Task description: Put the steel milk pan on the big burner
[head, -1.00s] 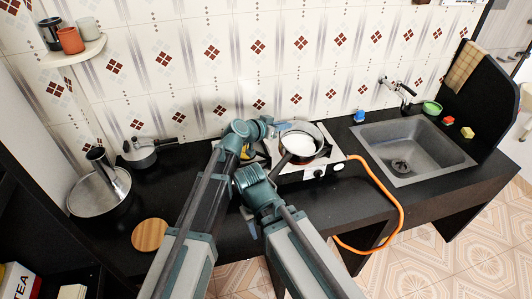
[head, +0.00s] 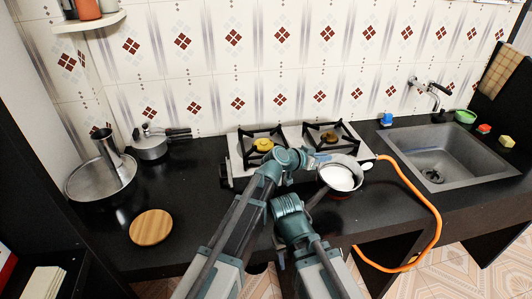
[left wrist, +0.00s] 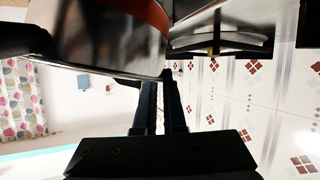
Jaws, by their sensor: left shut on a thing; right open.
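The steel milk pan (head: 342,178), with a dark handle and a white inside, is in front of the stove's right part in the head view. Its steel side fills the upper left of the left wrist view (left wrist: 110,40). My left gripper (head: 318,160) is shut on the pan's rim; its fingers (left wrist: 162,85) meet at the pan's edge. The stove (head: 240,175) has a burner with a yellow cap (head: 263,145) on the left and a brownish one (head: 327,138) on the right, both bare under black grates. My right arm shows, but its gripper cannot be made out.
A lidded pot (head: 150,145), a wide steel pan (head: 90,185) with a cylinder in it and a round wooden board (head: 151,227) are on the left counter. An orange hose (head: 437,225) loops at the right, before the sink (head: 440,150). A blue object (head: 386,120) stands behind.

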